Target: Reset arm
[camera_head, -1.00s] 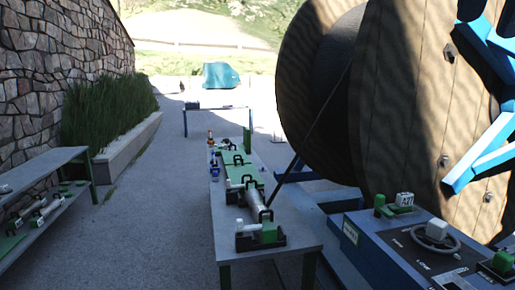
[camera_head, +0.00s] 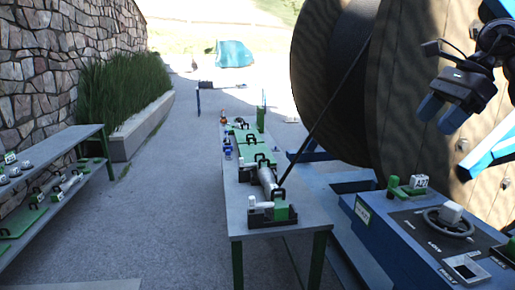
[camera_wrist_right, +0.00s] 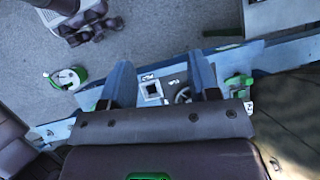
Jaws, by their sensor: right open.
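My right gripper (camera_head: 440,113) shows at the upper right of the head view, in front of the wooden cable reel (camera_head: 418,120). Its two blue fingers point down and left, apart and with nothing between them. In the right wrist view the open fingers (camera_wrist_right: 160,85) reach over the blue control console (camera_wrist_right: 215,72), which shows beyond them. The console also stands at the lower right of the head view (camera_head: 375,238), with a round handwheel (camera_head: 447,220) and a green-and-white part on top. My left gripper is not in view.
A long bench (camera_head: 238,205) with green fixtures and a grey cylinder stands in the middle. A black cable runs from the reel to it. A shelf bench (camera_head: 50,150) stands at left by the stone wall (camera_head: 40,70). Open paving lies between the benches.

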